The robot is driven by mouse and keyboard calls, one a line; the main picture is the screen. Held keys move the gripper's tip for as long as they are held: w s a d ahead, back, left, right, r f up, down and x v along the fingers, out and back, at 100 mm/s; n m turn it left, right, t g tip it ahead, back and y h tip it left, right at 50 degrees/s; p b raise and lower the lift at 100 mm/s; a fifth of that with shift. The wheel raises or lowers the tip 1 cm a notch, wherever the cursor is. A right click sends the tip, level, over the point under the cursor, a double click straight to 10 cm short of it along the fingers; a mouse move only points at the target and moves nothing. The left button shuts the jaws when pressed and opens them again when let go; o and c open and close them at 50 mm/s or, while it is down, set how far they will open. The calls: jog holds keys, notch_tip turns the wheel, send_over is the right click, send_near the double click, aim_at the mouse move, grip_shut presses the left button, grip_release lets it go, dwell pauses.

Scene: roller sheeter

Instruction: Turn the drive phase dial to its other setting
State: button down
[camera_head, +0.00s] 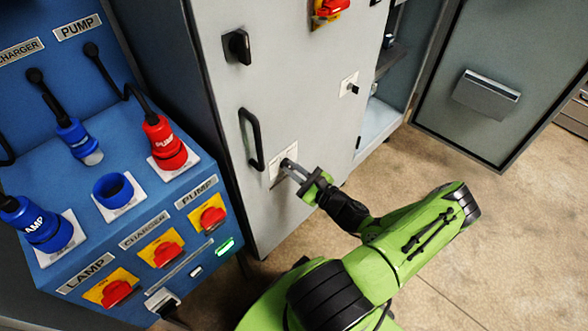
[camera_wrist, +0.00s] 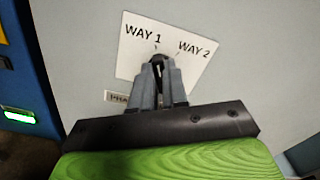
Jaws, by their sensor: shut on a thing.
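The drive phase dial (camera_wrist: 158,59) is a small dark knob on a white plate (camera_wrist: 185,68) marked WAY 1 and WAY 2. The plate (camera_head: 281,152) is low on the grey cabinet door in the head view. My gripper (camera_head: 289,167) reaches the dial from the lower right, and its fingers are shut on the knob. In the wrist view my gripper (camera_wrist: 160,70) has one finger on each side of the knob. The fingers hide most of the dial, so I cannot tell which mark it points to. A small label below, partly hidden, starts with PHA.
A black door handle (camera_head: 251,139) is just left of the plate. A black rotary switch (camera_head: 237,46) and a small knob (camera_head: 352,89) are higher up. A blue panel (camera_head: 120,215) with plugs and red switches stands left. An open door (camera_head: 490,90) is at right; floor there is clear.

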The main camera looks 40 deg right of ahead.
jog(key=m+p, duration=0.1)
jog(key=m, duration=0.1)
jog(key=shift+d+r+m+p, duration=0.1)
jog(key=shift+r+m+p, duration=0.1)
jog(key=shift+m+p, duration=0.15)
jog(key=m, duration=0.3)
jog(key=m+p, duration=0.1)
jog(key=m, duration=0.2)
jog(key=m+p, duration=0.1)
jog(key=m, duration=0.2)
jog(key=shift+d+f, duration=0.15)
jog(key=shift+d, duration=0.15)
jog(key=c, duration=1.1)
grip_release()
jog(key=shift+c, duration=0.2)
jog(key=shift+s, duration=0.1)
